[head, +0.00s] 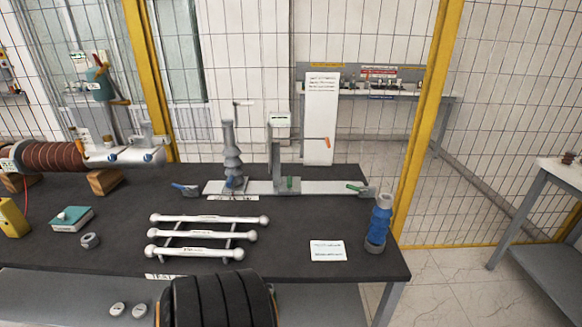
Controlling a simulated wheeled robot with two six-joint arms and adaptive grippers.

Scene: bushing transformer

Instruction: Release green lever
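A green lever (357,188) shows in the head view at the right end of a flat grey plate (330,187) on the dark table. It lies nearly flat, attached to a small grey clamp block (368,194). A second small green part (291,184) sits at the foot of the upright grey post (276,155) on the same plate. A blue lever (184,188) on a similar grey block is at the plate's left end. A grey ribbed bushing (231,155) stands on the plate's left part. Neither of my grippers is in view.
A blue-and-grey cylinder (380,222) stands near the dark table's (290,215) right edge. A white card (328,250) and white rods (208,235) lie in front of the plate. A brown ribbed bushing (55,157) rests at left. A black ribbed object (217,302) is at the bottom.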

